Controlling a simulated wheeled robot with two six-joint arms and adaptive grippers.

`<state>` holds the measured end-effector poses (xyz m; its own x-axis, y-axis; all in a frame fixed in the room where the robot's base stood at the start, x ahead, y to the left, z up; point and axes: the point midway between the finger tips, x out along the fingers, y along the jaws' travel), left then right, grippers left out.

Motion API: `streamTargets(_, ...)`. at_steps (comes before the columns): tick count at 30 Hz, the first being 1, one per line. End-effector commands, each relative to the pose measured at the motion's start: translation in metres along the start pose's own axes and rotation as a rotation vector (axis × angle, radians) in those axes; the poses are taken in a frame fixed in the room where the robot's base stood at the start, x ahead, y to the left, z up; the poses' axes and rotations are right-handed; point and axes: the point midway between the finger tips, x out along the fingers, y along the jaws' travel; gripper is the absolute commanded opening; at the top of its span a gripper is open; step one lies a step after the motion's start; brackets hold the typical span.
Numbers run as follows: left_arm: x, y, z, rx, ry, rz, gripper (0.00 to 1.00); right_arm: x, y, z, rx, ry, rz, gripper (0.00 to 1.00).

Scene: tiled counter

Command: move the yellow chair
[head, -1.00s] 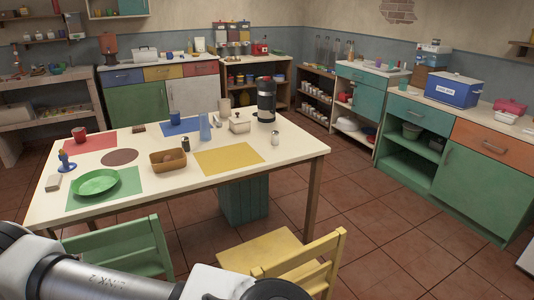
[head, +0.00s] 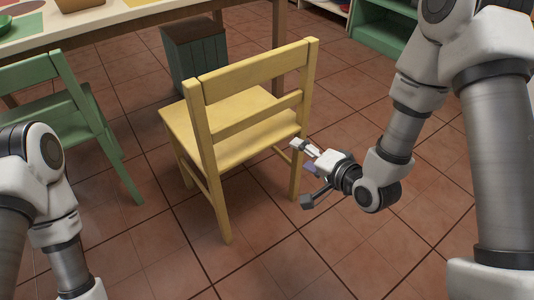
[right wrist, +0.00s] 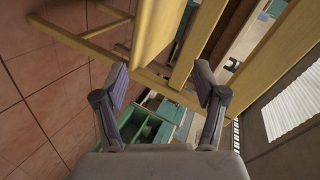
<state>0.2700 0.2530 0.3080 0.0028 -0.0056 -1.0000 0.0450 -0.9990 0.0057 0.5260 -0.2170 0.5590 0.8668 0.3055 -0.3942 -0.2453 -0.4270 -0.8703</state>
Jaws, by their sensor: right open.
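The yellow chair (head: 230,125) stands upright on the tiled floor in the middle of the head view, its slatted back towards me. My right gripper (head: 305,173) is open and empty, just right of the chair's right back post, with its fingers pointing towards the chair. In the right wrist view, yellow chair bars (right wrist: 185,60) lie ahead of and between the two open fingers (right wrist: 158,88). Whether a finger touches the chair, I cannot tell. My left arm shows at the lower left of the head view, but its gripper is outside the picture.
A green chair (head: 60,105) stands to the left. A green cabinet (head: 385,25) stands at the back right. Bare floor (head: 270,265) lies in front of the yellow chair.

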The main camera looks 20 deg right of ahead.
Motion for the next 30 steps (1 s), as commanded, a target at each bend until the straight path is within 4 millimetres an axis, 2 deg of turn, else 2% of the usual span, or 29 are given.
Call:
streamTargets(1, 0.058, -0.001, 0.0, -0.001, 0.0, 0.0, 0.4, 0.02, 0.024, 0.006, 0.058, 0.019, -0.083, 0.71)
streamTargets(3, 0.089, -0.001, 0.0, -0.002, 0.0, 0.0, 0.4, 0.025, 0.016, 0.004, 0.145, 0.03, -0.196, 0.71)
streamTargets(7, 0.122, -0.001, 0.0, -0.002, 0.001, 0.0, 0.4, 0.025, 0.001, -0.001, 0.26, 0.026, -0.348, 0.71)
streamTargets(11, 0.128, -0.001, 0.0, -0.003, 0.002, 0.0, 0.4, 0.022, -0.011, -0.004, 0.308, 0.016, -0.41, 0.71)
streamTargets(14, 0.126, -0.001, -0.001, -0.003, 0.003, 0.0, 0.4, 0.028, -0.019, -0.006, 0.31, 0.013, -0.416, 0.71)
streamTargets(17, 0.126, -0.001, -0.001, -0.003, 0.003, 0.0, 0.4, 0.047, -0.027, -0.006, 0.306, 0.011, -0.414, 0.71)
streamTargets(22, 0.131, -0.001, -0.001, -0.003, 0.003, 0.0, 0.4, 0.092, -0.045, -0.01, 0.306, 0.012, -0.414, 0.71)
streamTargets(25, 0.114, -0.001, 0.0, -0.002, 0.001, 0.0, 0.4, 0.117, -0.062, -0.014, 0.309, 0.012, -0.411, 0.71)
streamTargets(30, 0.103, -0.001, 0.0, 0.001, 0.0, 0.0, 0.4, 0.152, -0.074, -0.017, 0.312, 0.014, -0.411, 0.71)
